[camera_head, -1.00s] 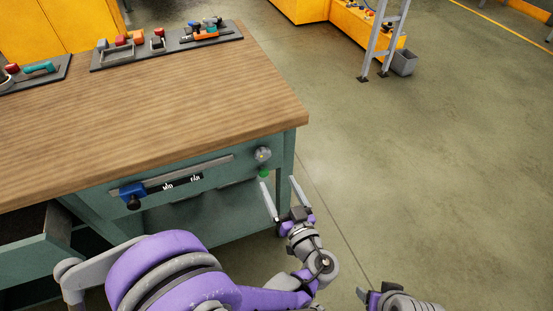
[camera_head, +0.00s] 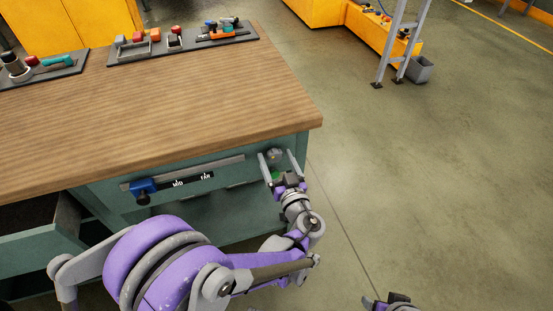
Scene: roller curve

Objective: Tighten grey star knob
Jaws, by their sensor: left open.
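The grey star knob (camera_head: 275,153) sits on the front of the green workbench, near its right corner. My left gripper (camera_head: 276,155) is open, with one finger on each side of the knob. I cannot tell whether the fingers touch it. A small green spot (camera_head: 277,175) shows below the knob, partly hidden by the gripper. My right gripper (camera_head: 384,300) only shows in part at the bottom edge, and its jaws cannot be made out.
The workbench top (camera_head: 190,100) is bare wood in the middle, with tool trays (camera_head: 183,44) along its back. A blue clamp with a black knob (camera_head: 143,188) sits on the front rail. An open drawer (camera_head: 40,243) juts out at left.

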